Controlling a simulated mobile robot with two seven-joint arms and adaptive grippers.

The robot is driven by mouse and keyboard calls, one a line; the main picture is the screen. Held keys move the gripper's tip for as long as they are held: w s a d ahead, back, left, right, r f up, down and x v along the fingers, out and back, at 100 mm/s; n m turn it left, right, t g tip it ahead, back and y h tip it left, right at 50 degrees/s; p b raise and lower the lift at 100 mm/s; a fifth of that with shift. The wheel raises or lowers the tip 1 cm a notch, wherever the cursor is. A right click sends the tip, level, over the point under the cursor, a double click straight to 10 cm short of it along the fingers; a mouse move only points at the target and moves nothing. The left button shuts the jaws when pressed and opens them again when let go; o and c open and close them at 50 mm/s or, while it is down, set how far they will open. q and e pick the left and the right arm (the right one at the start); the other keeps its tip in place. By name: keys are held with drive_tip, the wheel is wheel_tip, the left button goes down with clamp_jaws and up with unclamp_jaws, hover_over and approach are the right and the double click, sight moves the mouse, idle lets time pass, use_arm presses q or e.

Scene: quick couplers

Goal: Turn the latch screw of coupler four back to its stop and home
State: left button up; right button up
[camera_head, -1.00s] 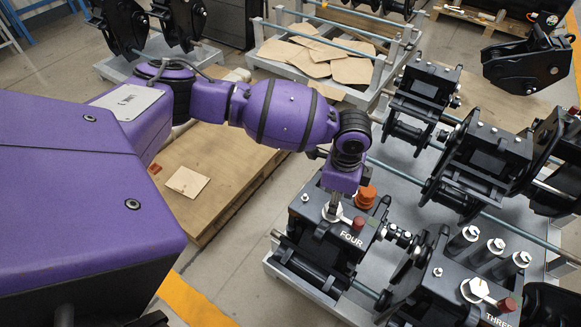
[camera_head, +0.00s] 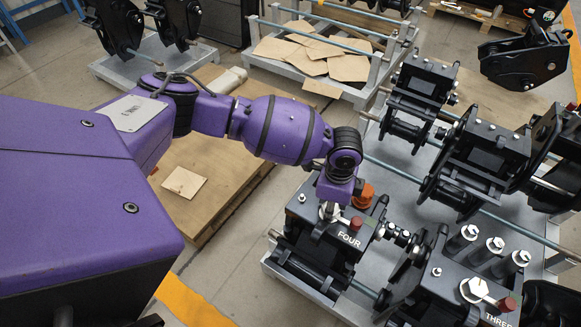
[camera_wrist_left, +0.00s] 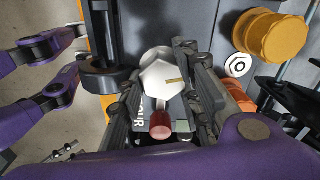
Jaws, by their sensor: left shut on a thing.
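Coupler four (camera_head: 318,243) is a black block with the label FOUR on top, on a grey frame at the lower middle of the head view. My left gripper (camera_head: 328,211) reaches down onto its top and is shut on the latch screw (camera_wrist_left: 162,76). In the left wrist view the screw has a pale hex head with a yellow mark, between the dark fingers. A red-tipped lever (camera_wrist_left: 161,124) lies beside the screw, pointing toward the FOUR label; its red tip also shows in the head view (camera_head: 356,224). The fingers hide part of the screw in the head view.
An orange cap (camera_head: 363,194) stands close behind my gripper. Coupler three (camera_head: 462,288) stands at lower right with its own red-tipped lever. More black couplers (camera_head: 484,152) fill the frame's right side. A wooden pallet (camera_head: 222,196) lies on the floor at left.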

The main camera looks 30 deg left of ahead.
use_arm(q)
drive_tip(key=shift+s+m, duration=0.15)
drive_tip(key=shift+m, duration=0.75)
drive_tip(key=shift+m+p, duration=0.3)
drive_tip(key=shift+m, duration=0.3)
drive_tip(key=shift+s, duration=0.1)
drive_tip(key=o, duration=1)
drive_tip(key=shift+o, duration=0.2)
